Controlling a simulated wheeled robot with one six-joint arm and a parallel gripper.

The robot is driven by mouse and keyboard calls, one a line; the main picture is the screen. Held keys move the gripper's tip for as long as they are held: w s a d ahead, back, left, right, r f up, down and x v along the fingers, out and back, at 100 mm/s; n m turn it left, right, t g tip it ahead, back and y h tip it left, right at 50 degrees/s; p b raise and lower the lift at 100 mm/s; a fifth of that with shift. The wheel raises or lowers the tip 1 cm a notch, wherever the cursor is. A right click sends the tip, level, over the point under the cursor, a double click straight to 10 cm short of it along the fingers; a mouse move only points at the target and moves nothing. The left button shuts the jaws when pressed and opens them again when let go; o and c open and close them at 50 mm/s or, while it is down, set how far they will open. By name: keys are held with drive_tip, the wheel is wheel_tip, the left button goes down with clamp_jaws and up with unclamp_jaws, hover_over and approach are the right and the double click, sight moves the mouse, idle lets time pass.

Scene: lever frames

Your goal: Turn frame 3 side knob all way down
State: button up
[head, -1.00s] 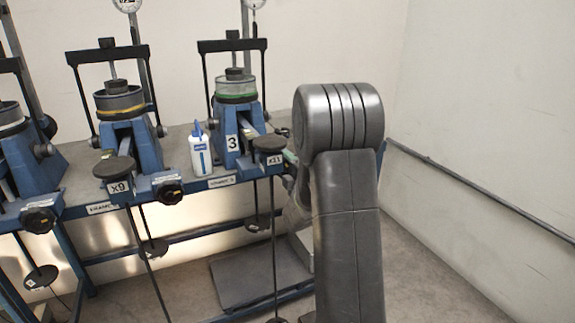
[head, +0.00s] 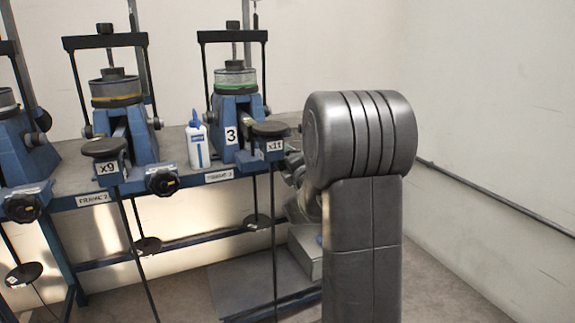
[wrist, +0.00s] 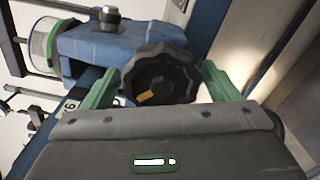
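Frame 3 (head: 222,122) is a blue lever frame with a "3" label, standing at the right end of the bench in the head view. Its side knob is hidden behind my arm there. In the wrist view a black scalloped knob (wrist: 172,73) with a yellow mark, pointing toward the lower left, sits on the end of a blue housing. My gripper (wrist: 160,68) is open, with one green finger on each side of the knob, close to its rim. Whether either finger touches it is unclear.
A white bottle (head: 198,142) with a blue cap stands left of frame 3. The x11 weight hanger (head: 270,128) projects at its front. Another frame with an x9 hanger (head: 106,148) and black knob (head: 162,181) stands further left. The wall is at right.

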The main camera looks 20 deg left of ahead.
drive_tip(key=shift+s+d+f+b, duration=0.15)
drive_tip(key=shift+d+b, duration=0.15)
drive_tip(key=b+v, duration=0.2)
drive_tip(key=v, duration=0.3)
drive_tip(key=shift+s+d+b, duration=0.2)
drive_tip(key=shift+b, duration=0.2)
drive_tip(key=shift+r, duration=0.2)
